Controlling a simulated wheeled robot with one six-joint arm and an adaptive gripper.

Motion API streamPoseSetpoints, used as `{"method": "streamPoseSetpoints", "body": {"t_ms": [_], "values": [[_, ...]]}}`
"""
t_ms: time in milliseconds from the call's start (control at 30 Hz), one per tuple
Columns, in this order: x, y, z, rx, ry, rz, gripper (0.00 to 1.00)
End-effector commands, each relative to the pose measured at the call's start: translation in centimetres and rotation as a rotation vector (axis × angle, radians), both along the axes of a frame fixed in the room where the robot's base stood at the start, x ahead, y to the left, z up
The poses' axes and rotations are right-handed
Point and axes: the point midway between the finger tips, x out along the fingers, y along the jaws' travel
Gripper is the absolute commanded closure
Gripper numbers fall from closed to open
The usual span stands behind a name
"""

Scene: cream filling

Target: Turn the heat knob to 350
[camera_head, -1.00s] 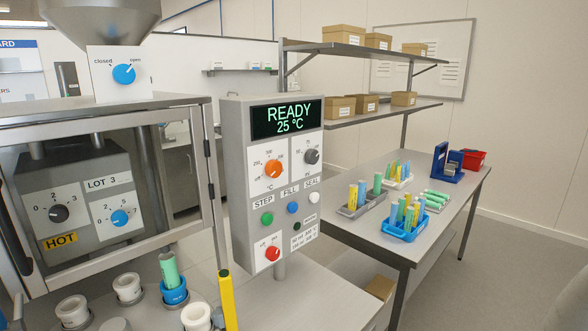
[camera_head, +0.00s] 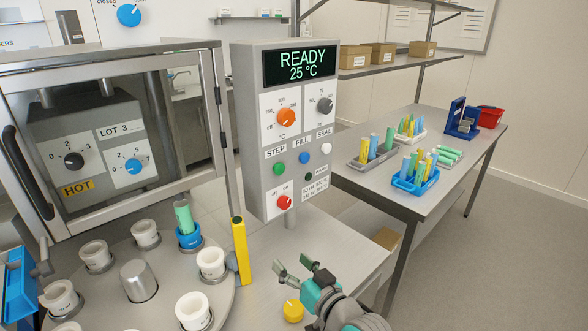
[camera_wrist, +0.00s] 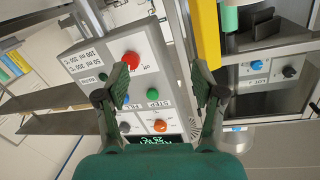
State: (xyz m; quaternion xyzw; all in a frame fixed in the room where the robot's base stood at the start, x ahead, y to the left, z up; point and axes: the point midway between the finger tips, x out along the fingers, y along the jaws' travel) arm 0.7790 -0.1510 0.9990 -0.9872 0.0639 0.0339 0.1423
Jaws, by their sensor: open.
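The orange heat knob (camera_head: 287,118), marked °C, is on the upper left of the grey control panel (camera_head: 241,130), below a display (camera_head: 300,66) reading READY 25 °C. Its exact pointer setting is too small to read. My gripper (camera_head: 294,268) is open and empty, below and in front of the panel, apart from it. In the wrist view the panel appears upside down and tilted. The orange knob (camera_wrist: 159,126) lies beyond the open fingers (camera_wrist: 162,76), near the bottom between them.
A grey knob (camera_head: 324,105), several push buttons and a red knob (camera_head: 284,202) share the panel. A yellow post (camera_head: 240,250) and a turntable with cups stand left. A yellow round knob (camera_head: 293,311) is below my gripper. A table with tube racks is right.

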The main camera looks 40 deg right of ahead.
Motion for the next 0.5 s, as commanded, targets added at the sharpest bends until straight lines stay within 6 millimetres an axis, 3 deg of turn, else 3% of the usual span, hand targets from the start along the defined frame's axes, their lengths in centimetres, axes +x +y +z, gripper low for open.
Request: {"method": "streamPoseSetpoints", "body": {"t_ms": [33,200,500], "values": [[1.0,-1.0,1.8,-0.008,-0.018,0.003,0.31],[3.3,-3.7,6.8,-0.031,-0.046,0.033,0.31],[5.3,-8.1,16.6,-0.118,-0.079,0.091,0.31]]}}
